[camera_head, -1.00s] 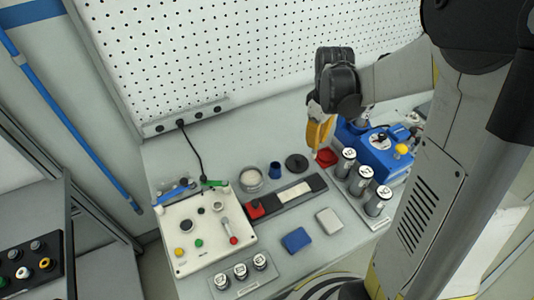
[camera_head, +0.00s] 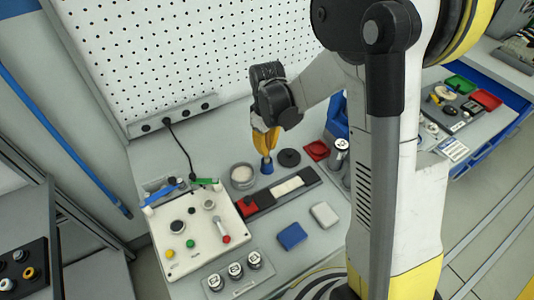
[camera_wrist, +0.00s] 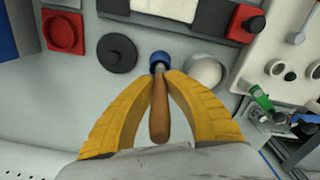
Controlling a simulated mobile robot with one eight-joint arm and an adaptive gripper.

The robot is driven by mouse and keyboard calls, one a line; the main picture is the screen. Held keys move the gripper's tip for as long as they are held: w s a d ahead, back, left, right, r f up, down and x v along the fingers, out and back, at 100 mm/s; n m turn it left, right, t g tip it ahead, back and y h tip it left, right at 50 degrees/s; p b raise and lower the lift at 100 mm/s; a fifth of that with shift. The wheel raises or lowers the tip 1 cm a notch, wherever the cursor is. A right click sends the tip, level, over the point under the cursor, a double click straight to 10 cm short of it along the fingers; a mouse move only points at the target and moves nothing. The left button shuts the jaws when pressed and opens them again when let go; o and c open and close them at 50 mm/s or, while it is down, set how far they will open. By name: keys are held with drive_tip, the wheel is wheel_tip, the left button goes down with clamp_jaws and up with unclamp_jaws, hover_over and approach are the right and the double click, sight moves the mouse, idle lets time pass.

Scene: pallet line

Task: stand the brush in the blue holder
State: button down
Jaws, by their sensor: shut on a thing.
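My gripper (camera_head: 264,146) points down over the bench with its yellow fingers shut on the brush. In the wrist view, the brush's brown wooden handle (camera_wrist: 159,115) lies between the fingertips (camera_wrist: 160,78) and its grey lower part points at the blue holder. The small round blue holder (camera_head: 267,169) stands upright on the bench directly below the fingertips. It also shows in the wrist view (camera_wrist: 158,57), lined up with the brush. The bristles are hidden. I cannot tell whether they are inside the holder or just above it.
Close to the holder are a round light dish (camera_head: 243,176), a black disc (camera_head: 289,157) and a dark tray (camera_head: 262,199). A red square part (camera_head: 316,150) lies further right. A control panel (camera_head: 188,246) is at left, with a perforated wall behind.

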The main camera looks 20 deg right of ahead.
sight(266, 161)
drive_tip(key=shift+f, duration=1.35)
drive_tip(key=shift+b, duration=0.3)
drive_tip(key=shift+f, duration=0.2)
drive_tip(key=c, duration=1.5)
unclamp_jaws()
drive_tip(key=shift+r, duration=0.1)
